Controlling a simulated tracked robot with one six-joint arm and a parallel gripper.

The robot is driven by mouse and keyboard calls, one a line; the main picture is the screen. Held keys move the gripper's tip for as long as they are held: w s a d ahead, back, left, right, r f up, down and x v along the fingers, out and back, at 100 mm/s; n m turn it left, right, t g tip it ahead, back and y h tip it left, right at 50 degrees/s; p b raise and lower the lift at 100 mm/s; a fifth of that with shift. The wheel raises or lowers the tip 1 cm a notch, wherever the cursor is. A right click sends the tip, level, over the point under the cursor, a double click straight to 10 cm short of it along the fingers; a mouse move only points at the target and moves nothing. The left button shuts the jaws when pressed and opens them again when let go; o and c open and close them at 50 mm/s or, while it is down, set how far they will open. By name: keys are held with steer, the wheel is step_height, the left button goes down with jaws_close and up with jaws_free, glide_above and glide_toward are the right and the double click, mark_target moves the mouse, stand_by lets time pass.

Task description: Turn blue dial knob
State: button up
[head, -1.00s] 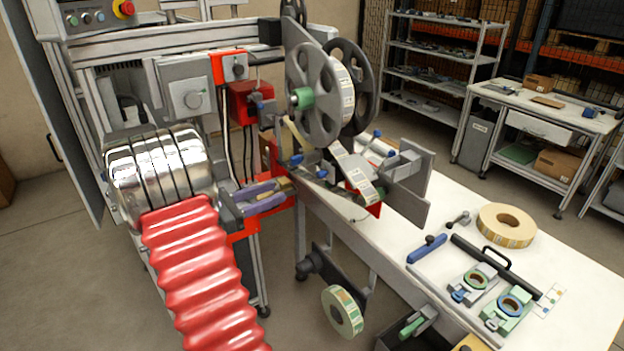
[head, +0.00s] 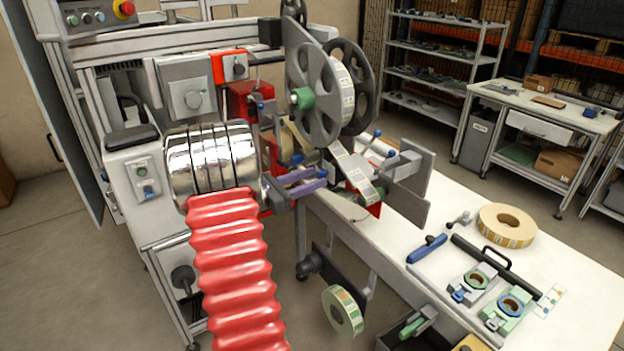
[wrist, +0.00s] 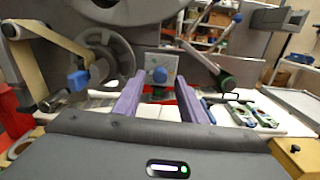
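My gripper (head: 320,179) has two purple fingers, parted with nothing between them, in front of the labelling machine. In the wrist view the gripper (wrist: 160,80) is open too. A round blue knob (wrist: 160,75) on a square grey plate appears between the fingertips, beyond them; contact is not visible. Another blue knob (wrist: 78,82) sits at the left, before a grey wheel. The head view shows a small blue knob (head: 148,190) on a grey control box at the left. Which one is the dial knob, I cannot tell.
A large tape reel (head: 322,95) stands above my gripper. A grey upright plate (head: 413,192) is to its right. The white table (head: 400,232) carries a tape roll (head: 507,226), a blue-handled tool (head: 427,248) and green clamps (head: 510,308).

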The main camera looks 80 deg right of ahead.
steer(key=shift+s+d, duration=0.2)
steer(key=shift+c, duration=0.5)
jaws_close()
